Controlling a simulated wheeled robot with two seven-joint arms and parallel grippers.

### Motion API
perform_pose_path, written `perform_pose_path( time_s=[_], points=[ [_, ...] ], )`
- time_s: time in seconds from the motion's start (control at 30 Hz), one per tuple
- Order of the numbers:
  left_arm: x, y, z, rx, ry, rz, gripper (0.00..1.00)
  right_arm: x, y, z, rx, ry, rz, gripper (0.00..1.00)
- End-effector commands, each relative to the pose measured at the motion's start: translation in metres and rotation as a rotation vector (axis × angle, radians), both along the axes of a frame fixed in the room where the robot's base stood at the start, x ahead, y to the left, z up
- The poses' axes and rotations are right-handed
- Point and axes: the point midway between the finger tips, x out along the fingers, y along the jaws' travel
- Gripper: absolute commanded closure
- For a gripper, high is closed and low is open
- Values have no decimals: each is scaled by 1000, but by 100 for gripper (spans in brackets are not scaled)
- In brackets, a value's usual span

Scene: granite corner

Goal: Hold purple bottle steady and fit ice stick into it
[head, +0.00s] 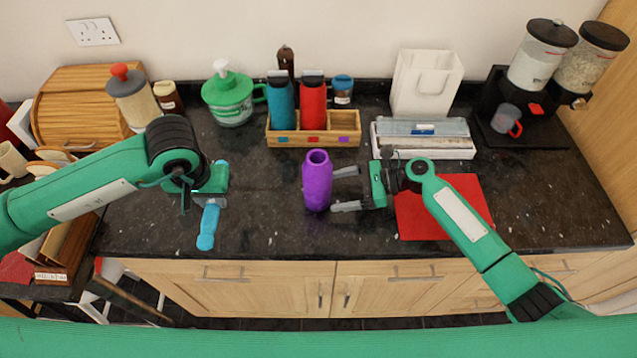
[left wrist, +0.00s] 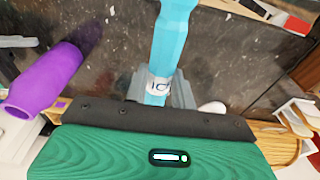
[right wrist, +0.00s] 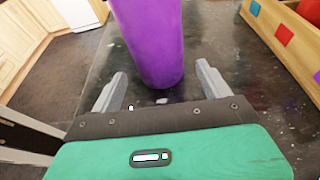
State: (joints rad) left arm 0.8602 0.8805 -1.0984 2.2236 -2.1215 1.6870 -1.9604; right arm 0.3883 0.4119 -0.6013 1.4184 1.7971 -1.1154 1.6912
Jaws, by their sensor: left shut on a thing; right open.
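The purple bottle (head: 317,182) stands upright on the dark granite counter, with an open top. It also shows in the left wrist view (left wrist: 45,82) and the right wrist view (right wrist: 150,40). My right gripper (head: 345,189) is open, its two fingers pointing at the bottle from the right, with the bottle just ahead of the fingertips. My left gripper (head: 212,196) is shut on the light blue ice stick (head: 208,228), which hangs down from it, left of the bottle. In the left wrist view the stick (left wrist: 172,40) passes between the fingers and bears partly hidden lettering.
A wooden caddy (head: 290,138) behind the bottle holds a blue and a red bottle. A red mat (head: 412,218) lies under my right arm. A white tray (head: 425,152) stands behind it. The counter between stick and bottle is clear.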

Motion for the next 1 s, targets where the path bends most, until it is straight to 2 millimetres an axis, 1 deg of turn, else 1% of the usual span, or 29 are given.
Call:
perform_pose_path(
  time_s=[0.07, 0.2, 0.4, 0.57, 0.8, 0.93, 0.97, 1.0],
  points=[
    [0, 0, -6, 0, 0, 0, 99, -1, 12, -6, 0, 0, 2, 21],
    [0, 0, -1, 0, -1, 0, 99, 0, 30, -8, 1, 0, 1, 21],
    [0, 0, -1, 0, -1, 0, 99, 0, 45, -13, 1, 0, 1, 21],
    [0, 0, -1, 0, 0, 0, 99, 0, 49, -15, -1, -1, 0, 21],
    [0, 0, -1, 0, 0, 0, 99, 0, 49, -15, -1, -1, 0, 21],
    [0, 0, -1, 0, 0, 0, 99, 0, 49, -15, -1, -1, 0, 46],
    [0, 0, -1, 0, 0, 0, 99, 0, 49, -15, -1, -1, 0, 49],
    [0, 0, -1, 0, -1, 0, 99, 0, 49, -15, -1, -1, 0, 49]
  ],
)
